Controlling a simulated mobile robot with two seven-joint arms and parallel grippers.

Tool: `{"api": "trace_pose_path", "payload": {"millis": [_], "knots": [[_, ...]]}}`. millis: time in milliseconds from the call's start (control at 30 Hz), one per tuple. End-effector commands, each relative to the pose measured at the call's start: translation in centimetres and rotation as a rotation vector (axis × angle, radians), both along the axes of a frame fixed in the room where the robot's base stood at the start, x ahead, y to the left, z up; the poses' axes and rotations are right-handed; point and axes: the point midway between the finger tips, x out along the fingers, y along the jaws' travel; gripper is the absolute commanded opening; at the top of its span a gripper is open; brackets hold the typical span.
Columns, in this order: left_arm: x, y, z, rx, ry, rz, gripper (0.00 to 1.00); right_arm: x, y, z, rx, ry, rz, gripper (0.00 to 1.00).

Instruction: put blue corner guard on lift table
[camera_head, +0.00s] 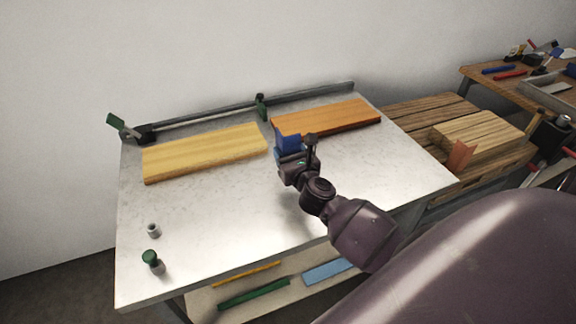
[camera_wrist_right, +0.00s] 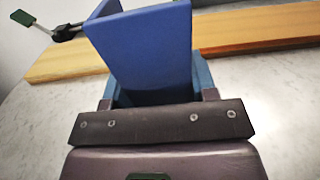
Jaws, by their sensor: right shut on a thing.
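The blue corner guard (camera_head: 287,142) is an angled blue piece with two flat walls. My right gripper (camera_head: 291,158) is shut on it, over the pale metal-topped table (camera_head: 215,235), close to the near edges of the boards. In the right wrist view the guard (camera_wrist_right: 145,50) stands up from between the fingers and fills the middle of the picture. I cannot tell whether its lower end touches the tabletop. My left gripper is not in view.
A yellow board (camera_head: 205,152) and an orange board (camera_head: 325,117) lie against a rear rail (camera_head: 200,118) with green-handled clamps. A green-topped peg (camera_head: 151,260) and a small grey cylinder (camera_head: 153,230) stand front left. Stacked timber (camera_head: 480,137) is at right. The front middle of the tabletop is clear.

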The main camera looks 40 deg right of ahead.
Motion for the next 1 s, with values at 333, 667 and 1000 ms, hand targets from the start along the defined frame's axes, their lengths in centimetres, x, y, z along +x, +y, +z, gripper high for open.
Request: {"api": "trace_pose_path", "payload": {"millis": [333, 667, 1000], "knots": [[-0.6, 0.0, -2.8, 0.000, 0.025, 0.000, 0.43, 0.0, 0.0, -4.2, 0.002, 0.004, 0.000, 0.29], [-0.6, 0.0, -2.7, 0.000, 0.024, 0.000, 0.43, 0.0, 0.0, -4.1, 0.001, 0.002, 0.000, 0.29], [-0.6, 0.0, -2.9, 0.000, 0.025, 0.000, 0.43, 0.0, 0.0, -4.3, 0.000, 0.002, 0.000, 0.78]]}}
